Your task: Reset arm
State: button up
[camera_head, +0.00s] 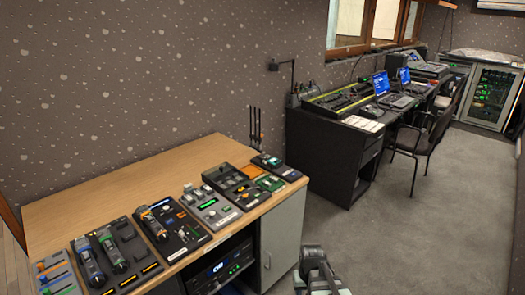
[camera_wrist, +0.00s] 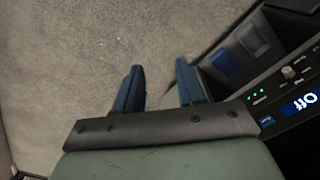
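My gripper (camera_wrist: 160,82) shows in the wrist view with its two dark blue fingers apart and nothing between them. Grey carpet shows beyond and between the fingers. Part of my arm (camera_head: 317,272) shows at the bottom of the head view, in front of the cabinet's right side; the fingers are not visible there.
A rack unit with a lit display (camera_head: 222,268) sits under the desk, and it is close to the right finger in the wrist view (camera_wrist: 285,85). A grey cabinet door (camera_head: 283,240) is beside it. A black console desk (camera_head: 325,155) and chair (camera_head: 420,145) stand farther back. Carpet (camera_head: 430,230) at right is clear.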

jog(key=s+f+g, duration=0.2)
jog(key=s+f, duration=0.5)
jog(key=s, duration=0.3)
jog(key=s+d+f+g, duration=0.1)
jog(key=s+f+g, duration=0.1)
jog(key=s+f, duration=0.5)
jog(key=s+d+f+g, duration=0.1)
jog(key=s+f, duration=0.6)
jog(key=s, duration=0.8)
jog(key=shift+f+m+g, duration=0.25)
jog(key=shift+m+g, duration=0.05)
jog(key=shift+g, duration=0.6)
